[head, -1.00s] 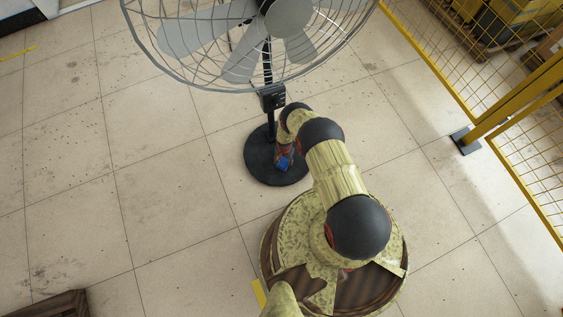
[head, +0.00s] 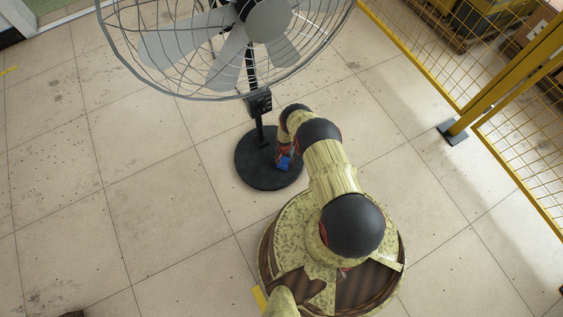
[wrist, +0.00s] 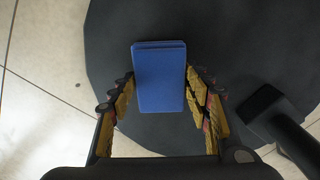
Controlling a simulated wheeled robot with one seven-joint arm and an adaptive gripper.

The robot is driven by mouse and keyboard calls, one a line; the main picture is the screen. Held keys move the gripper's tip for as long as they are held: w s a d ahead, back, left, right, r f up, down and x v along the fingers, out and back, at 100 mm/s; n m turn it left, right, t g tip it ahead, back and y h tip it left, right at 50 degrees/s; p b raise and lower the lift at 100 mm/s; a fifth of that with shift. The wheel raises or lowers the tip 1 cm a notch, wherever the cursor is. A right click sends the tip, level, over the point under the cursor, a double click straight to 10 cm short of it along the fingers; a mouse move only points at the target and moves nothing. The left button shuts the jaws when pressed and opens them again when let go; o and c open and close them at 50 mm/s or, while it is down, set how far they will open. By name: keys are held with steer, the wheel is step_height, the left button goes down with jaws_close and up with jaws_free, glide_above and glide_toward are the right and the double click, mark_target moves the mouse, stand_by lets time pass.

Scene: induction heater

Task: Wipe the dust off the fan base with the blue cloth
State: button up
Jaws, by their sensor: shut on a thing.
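The fan base (head: 258,176) is a round black disc on the floor in the head view. It fills much of the wrist view (wrist: 240,55) as a dark surface. The blue cloth (wrist: 160,78) looks like a folded rectangular pad between my gripper's fingers. It also shows as a small blue patch in the head view (head: 284,163). My gripper (wrist: 162,95) is shut on the cloth and is over the right part of the base. I cannot tell whether the cloth touches the base. No dust is clear on the base.
The fan's post (head: 259,128) rises from the base, and its wide wire cage (head: 180,90) overhangs it. A yellow mesh fence (head: 440,65) with a post stands at the right. The tiled floor (head: 150,215) to the left is open.

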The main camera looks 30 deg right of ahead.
mark_target(273, 169)
steer(key=shift+d, duration=0.7)
steer(key=shift+s, duration=0.1)
steer(key=shift+a, duration=0.1)
steer(key=shift+a, duration=1.7)
steer(key=shift+s+a+f, duration=0.1)
steer(key=shift+a, duration=1.3)
steer(key=shift+s+a+f, duration=0.1)
steer(key=shift+a, duration=1.3)
steer(key=shift+w+a+r, duration=0.15)
steer(key=shift+a, duration=1.2)
steer(key=shift+w+a+r, duration=0.1)
steer(key=shift+a+r, duration=0.05)
steer(key=shift+a, duration=1.15)
steer(key=shift+r, duration=0.1)
steer(key=shift+r+p, duration=1.95)
steer(key=shift+r, duration=0.95)
steer(key=shift+r, duration=0.1)
